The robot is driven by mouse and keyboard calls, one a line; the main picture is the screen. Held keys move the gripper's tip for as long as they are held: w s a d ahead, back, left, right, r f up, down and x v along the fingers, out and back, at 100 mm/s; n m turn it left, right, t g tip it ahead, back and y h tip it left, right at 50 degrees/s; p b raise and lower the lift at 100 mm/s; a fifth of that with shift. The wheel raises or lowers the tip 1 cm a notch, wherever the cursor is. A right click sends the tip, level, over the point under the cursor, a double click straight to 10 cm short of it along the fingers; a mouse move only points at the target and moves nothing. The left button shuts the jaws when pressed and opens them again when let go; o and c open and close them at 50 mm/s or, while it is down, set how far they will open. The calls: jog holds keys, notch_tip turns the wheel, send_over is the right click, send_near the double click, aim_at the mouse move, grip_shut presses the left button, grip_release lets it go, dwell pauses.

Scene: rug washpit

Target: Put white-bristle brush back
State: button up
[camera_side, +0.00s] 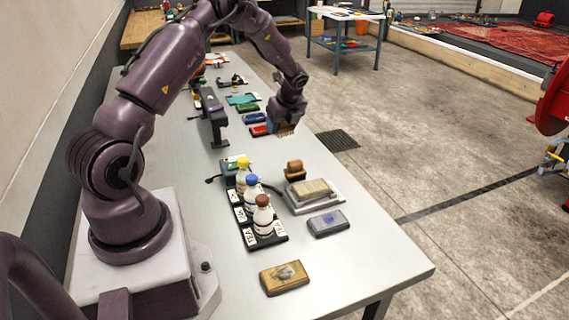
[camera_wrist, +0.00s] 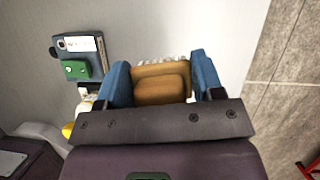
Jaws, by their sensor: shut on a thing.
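My gripper (camera_wrist: 160,78) has its two blue fingers closed on the sides of a wooden brush (camera_wrist: 160,90) in the wrist view. White bristles (camera_wrist: 165,63) show along the brush's far edge. In the side view my gripper (camera_side: 285,122) hangs over the right side of the long table (camera_side: 350,235), beyond the bottles. The held brush is small and partly hidden there, with pale bristles (camera_side: 287,129) showing below the fingers. It looks held above the table, but the exact gap is unclear.
A black rack (camera_side: 272,240) holds bottles with yellow, blue and brown caps. A red item (camera_side: 260,130) lies beside my gripper.

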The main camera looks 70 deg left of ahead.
aim_at(282, 159)
jog(key=shift+w+a+m+t, duration=0.15)
jog(key=shift+w+m+t, duration=0.2)
jog(key=shift+m, duration=0.55)
notch_tip(282, 159, down, 10)
jog(key=shift+s+r, duration=0.1)
jog(key=o, duration=0.9)
jog(key=shift+f, duration=0.2)
